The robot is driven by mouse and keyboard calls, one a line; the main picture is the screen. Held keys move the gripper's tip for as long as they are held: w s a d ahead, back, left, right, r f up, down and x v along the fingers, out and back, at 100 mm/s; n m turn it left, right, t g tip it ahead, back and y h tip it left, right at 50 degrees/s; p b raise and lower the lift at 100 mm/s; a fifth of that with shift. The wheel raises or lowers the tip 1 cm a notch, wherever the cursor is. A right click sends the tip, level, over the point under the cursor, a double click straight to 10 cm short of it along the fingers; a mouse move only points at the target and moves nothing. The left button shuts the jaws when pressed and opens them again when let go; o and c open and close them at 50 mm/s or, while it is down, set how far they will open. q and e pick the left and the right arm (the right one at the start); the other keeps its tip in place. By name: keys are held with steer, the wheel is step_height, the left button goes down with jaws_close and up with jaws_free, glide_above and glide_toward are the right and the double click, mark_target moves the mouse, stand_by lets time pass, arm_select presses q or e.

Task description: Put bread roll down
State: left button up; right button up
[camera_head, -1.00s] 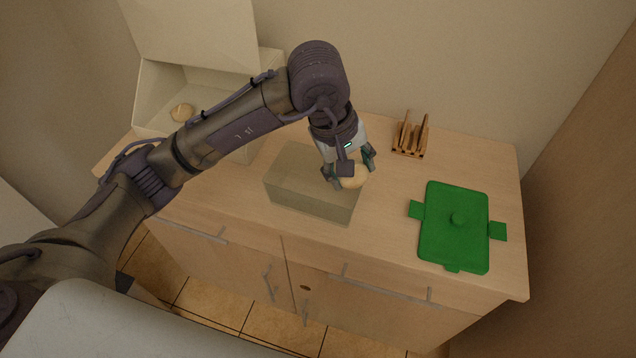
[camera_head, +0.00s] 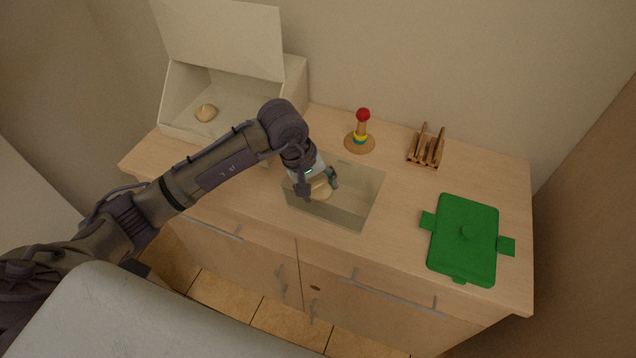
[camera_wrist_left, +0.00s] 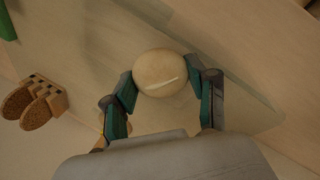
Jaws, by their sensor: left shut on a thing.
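A pale round bread roll (camera_head: 320,190) is held between the fingers of my left gripper (camera_head: 317,188). In the left wrist view the roll (camera_wrist_left: 160,72) sits between the two green-grey fingertips (camera_wrist_left: 166,82). The gripper and roll are over or within the see-through box (camera_head: 360,205) on the counter; how far the roll is above its floor I cannot tell. My right gripper does not show.
A green lid with a knob (camera_head: 465,240) lies on the counter (camera_head: 400,215) at the right. A wooden rack (camera_head: 426,148) and a peg toy with a red top (camera_head: 361,128) stand at the back. Bare counter lies between box and lid.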

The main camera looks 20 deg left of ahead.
arm_select(q)
steer(key=shift+f+b, duration=0.2)
steer(key=shift+b, duration=0.1)
steer(key=o, duration=0.9)
steer(key=shift+c, duration=0.2)
steer(key=shift+r, duration=0.1)
steer(key=shift+r+p, duration=0.3)
steer(key=b+v, duration=0.1)
steer(key=v, duration=1)
steer(key=shift+r, duration=0.35)
steer(key=shift+s+f, duration=0.1)
